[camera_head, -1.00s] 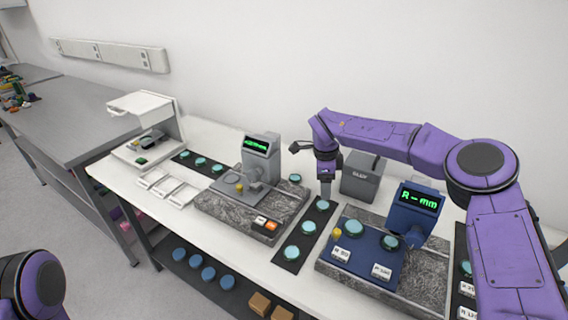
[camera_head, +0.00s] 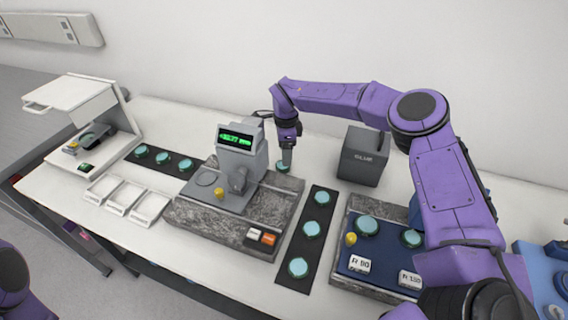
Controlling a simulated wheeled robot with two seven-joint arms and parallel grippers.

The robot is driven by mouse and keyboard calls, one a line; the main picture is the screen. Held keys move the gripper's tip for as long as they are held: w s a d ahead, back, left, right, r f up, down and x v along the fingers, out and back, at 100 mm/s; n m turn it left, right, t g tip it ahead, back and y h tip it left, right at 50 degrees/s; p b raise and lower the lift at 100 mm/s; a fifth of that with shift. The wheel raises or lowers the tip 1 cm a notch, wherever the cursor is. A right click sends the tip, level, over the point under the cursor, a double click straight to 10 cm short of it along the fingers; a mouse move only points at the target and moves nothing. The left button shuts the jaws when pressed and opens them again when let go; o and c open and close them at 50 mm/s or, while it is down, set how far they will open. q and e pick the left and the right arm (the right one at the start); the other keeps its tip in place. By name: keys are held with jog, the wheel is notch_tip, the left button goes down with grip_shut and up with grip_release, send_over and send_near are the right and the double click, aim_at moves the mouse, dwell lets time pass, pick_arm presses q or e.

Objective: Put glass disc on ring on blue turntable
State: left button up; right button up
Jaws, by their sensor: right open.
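My right gripper (camera_head: 287,158) points down behind the grey instrument, its jaws open right at a lone teal glass disc (camera_head: 283,167) on the white table. The fingertips overlap the disc, so I cannot tell whether they touch it. More glass discs lie on dark strips, several on the middle strip (camera_head: 306,257). A blue base (camera_head: 375,259) at the right carries two teal discs and a yellow knob. Another blue device (camera_head: 541,262) is cut off at the right edge. No ring is clearly seen on either. My left gripper is out of view.
The grey instrument (camera_head: 238,165) on a granite slab stands just left of my right gripper. A dark grey box (camera_head: 363,157) stands to its right. White trays (camera_head: 116,195) and a white lidded device (camera_head: 80,110) are at the left. My right arm hides part of the right side.

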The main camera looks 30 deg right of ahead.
jog(key=f, duration=0.1)
jog(key=w+f+p, duration=0.1)
jog(key=f, duration=0.1)
jog(key=f+p, duration=0.1)
jog(key=f, duration=0.1)
jog(key=shift+w+a, duration=0.15)
jog(key=shift+a, duration=0.2)
jog(key=shift+d+f, duration=0.1)
jog(key=shift+f, duration=0.15)
jog(key=shift+s+r, duration=0.1)
jog(key=shift+s, duration=0.1)
jog(key=c, duration=0.8)
jog(key=shift+r, duration=0.1)
